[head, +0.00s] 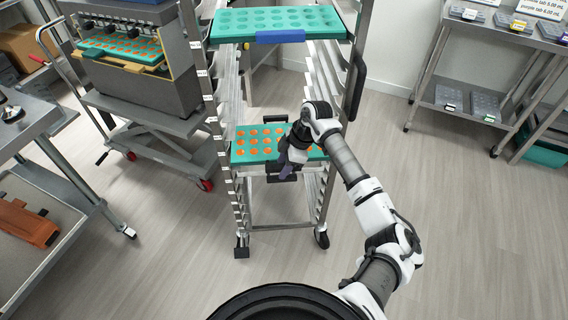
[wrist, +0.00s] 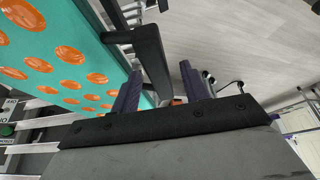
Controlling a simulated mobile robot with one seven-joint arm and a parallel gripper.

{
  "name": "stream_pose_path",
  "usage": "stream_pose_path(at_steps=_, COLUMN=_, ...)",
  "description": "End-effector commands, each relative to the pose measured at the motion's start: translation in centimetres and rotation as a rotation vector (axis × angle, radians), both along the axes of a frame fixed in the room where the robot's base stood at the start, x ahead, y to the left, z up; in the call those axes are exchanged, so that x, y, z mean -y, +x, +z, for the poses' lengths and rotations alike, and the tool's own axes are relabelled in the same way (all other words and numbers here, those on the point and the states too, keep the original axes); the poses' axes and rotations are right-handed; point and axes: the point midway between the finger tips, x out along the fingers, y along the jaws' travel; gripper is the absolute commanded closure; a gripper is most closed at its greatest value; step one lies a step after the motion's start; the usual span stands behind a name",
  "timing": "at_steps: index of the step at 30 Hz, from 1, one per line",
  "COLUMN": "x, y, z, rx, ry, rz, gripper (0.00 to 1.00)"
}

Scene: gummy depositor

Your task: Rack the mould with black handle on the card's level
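The mould with black handle (head: 243,158) is a teal sheet with orange-filled round cavities. It sits in the lower half of the tall metal rack (head: 228,185), and its black handle (head: 273,178) faces me. The mould (wrist: 110,52) also fills the upper left of the wrist view. My gripper (head: 287,170) is at the handle and covers the mould's right part in the head view. In the wrist view my gripper (wrist: 160,68) has its two purple fingers apart, with the black handle bar (wrist: 151,55) between them. I cannot tell whether either finger touches it. I cannot make out the card.
A teal mould with a blue handle (head: 281,37) is at the rack's top. The depositor (head: 150,90), holding an orange-filled mould, stands on a cart (head: 175,125) to the left. A steel table (head: 50,115) is at far left, shelves (head: 465,83) at right. Floor (head: 440,230) at right is clear.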

Motion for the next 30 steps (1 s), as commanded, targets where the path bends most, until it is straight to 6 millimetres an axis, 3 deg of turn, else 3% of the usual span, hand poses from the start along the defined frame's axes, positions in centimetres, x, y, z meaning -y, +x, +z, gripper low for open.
stream_pose_path(at_steps=6, x=0.1, y=0.0, z=0.0, rx=-0.002, ry=-0.001, rz=0.000, gripper=0.55)
stream_pose_path(at_steps=11, x=0.8, y=0.1, z=1.5, rx=0.000, ry=-0.003, rz=0.000, gripper=0.55)
stream_pose_path(at_steps=24, x=4.5, y=0.4, z=10.2, rx=0.002, ry=-0.004, rz=-0.001, gripper=0.55)
stream_pose_path(at_steps=30, x=5.2, y=0.4, z=12.3, rx=0.000, ry=-0.001, rz=0.000, gripper=0.55)
